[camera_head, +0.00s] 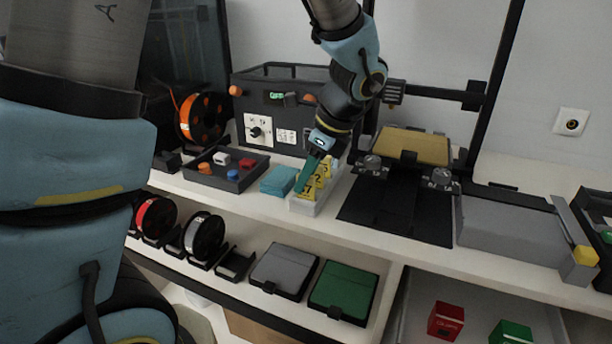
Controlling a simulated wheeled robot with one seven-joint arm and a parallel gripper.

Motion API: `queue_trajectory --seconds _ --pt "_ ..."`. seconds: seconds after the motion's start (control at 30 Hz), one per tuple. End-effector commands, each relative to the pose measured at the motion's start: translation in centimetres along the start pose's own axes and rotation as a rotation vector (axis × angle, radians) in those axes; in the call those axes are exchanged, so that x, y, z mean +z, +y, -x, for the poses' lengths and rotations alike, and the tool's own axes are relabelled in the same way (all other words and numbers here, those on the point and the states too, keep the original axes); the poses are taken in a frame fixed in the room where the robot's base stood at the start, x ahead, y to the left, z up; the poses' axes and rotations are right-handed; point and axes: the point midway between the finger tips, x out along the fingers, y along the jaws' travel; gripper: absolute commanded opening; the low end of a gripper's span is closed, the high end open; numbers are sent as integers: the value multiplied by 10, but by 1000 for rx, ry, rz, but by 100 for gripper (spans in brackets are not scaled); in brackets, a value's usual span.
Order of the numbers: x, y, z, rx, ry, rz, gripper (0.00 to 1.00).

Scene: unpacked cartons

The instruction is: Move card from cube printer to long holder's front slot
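My gripper (318,152) reaches down from the upper middle over the shelf top. A thin teal card (307,173) slants down and left from its fingertips, and the gripper looks shut on it. The card's lower end is by a white long holder (302,208) with yellow numbered markers; I cannot tell whether it is inside a slot. The markers and gripper hide part of the holder. A teal block (279,181) lies just left of the holder. A dark boxy machine (300,82) stands behind; I cannot tell whether it is the cube printer.
A dark tray (222,185) with small coloured parts is at left. A framed machine with a gold plate (413,146) and black mat (400,208) stands right. A grey box (508,232) is farther right. Spools, grey and green cases (344,290) fill the lower shelf.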

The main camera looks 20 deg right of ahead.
Motion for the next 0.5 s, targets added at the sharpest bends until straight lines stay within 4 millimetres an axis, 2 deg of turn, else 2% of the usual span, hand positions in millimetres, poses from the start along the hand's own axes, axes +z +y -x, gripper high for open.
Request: queue_trajectory --seconds 0.03,0.13,0.37,0.5 --pt "0 0 0 0 0 0 38" --pt "0 0 0 0 0 0 50" --pt "0 0 0 0 0 1 50" --pt "0 -1 8 -3 1 2 50"
